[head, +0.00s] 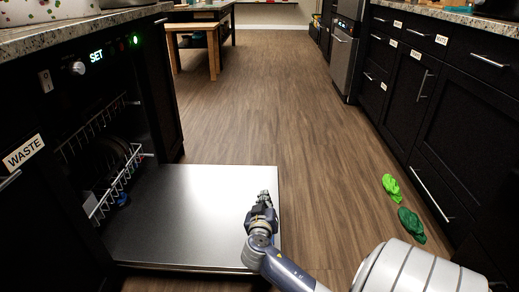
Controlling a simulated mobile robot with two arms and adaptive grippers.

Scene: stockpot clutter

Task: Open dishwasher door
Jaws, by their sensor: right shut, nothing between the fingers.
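The dishwasher door (180,215) is a flat silver panel. It lies folded down, about level, at the lower left of the head view. Behind it the dishwasher's interior shows, with a white wire rack (120,182) holding dishes and another wire rack (95,125) above. The control panel (97,58) reads "SET" beside a knob and a green light. My right gripper (264,196) is over the door's right part, near its outer edge, shut and empty. Whether it touches the door I cannot tell. My left gripper is not in view.
Two green crumpled items, one light (391,187) and one dark (411,224), lie on the floor at right. Dark cabinets (460,130) line the right side. A wooden bench (195,45) stands at the back left. The wooden floor (285,100) between is clear.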

